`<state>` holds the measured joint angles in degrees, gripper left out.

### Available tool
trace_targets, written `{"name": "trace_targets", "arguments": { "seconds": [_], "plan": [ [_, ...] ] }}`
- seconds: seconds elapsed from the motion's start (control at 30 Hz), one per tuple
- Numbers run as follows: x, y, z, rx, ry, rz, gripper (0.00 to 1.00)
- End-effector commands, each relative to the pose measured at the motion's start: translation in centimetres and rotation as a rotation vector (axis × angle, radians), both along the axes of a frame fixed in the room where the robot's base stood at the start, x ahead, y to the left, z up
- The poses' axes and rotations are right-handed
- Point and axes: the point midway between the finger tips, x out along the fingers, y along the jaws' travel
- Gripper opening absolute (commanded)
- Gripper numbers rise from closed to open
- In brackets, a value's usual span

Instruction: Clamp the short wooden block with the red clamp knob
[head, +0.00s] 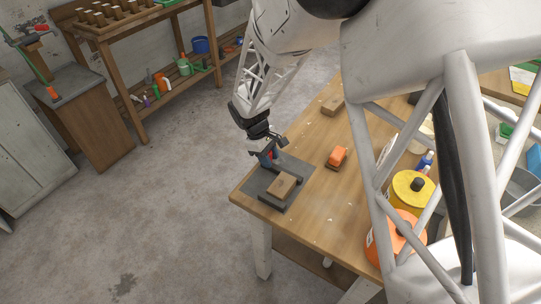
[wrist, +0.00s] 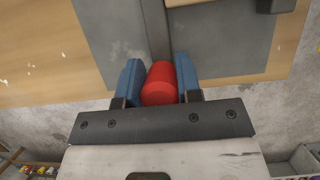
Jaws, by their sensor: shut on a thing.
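The red clamp knob (wrist: 160,84) sits between the two blue fingers of my gripper (wrist: 158,88) in the wrist view, and the fingers are shut on it. In the head view my gripper (head: 268,160) is at the left edge of the workbench, with only a little red showing at the fingers. A dark bar (wrist: 154,30) runs away from the knob over the grey plate (wrist: 215,35). A short wooden block (head: 283,185) lies on the dark clamp fixture (head: 271,202) beside the gripper. Whether the clamp touches the block cannot be told.
On the workbench (head: 310,203) are an orange-topped brush-like object (head: 338,155) and another wooden block (head: 333,106). A yellow can (head: 408,193) and an orange container (head: 385,245) stand to the right, partly behind my own structure. The bench between is mostly clear.

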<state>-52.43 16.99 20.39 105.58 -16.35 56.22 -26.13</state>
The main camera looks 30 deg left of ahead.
Motion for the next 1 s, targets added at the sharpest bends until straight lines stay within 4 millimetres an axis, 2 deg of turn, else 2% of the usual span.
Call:
{"name": "trace_targets", "arguments": {
  "seconds": [0.03,0.07,0.2,0.67,1.0],
  "plan": [
    [-0.3,0.0,0.0,-0.001,0.002,0.0,0.0],
    [-0.3,0.0,0.0,-0.001,0.002,0.0,0.35],
    [-0.2,0.0,0.0,-0.001,0.002,0.0,0.57],
    [-0.1,0.3,0.5,0.0,0.001,0.001,0.58],
    [-0.2,1.7,3.9,0.0,0.001,0.0,0.58]
  ]
}}
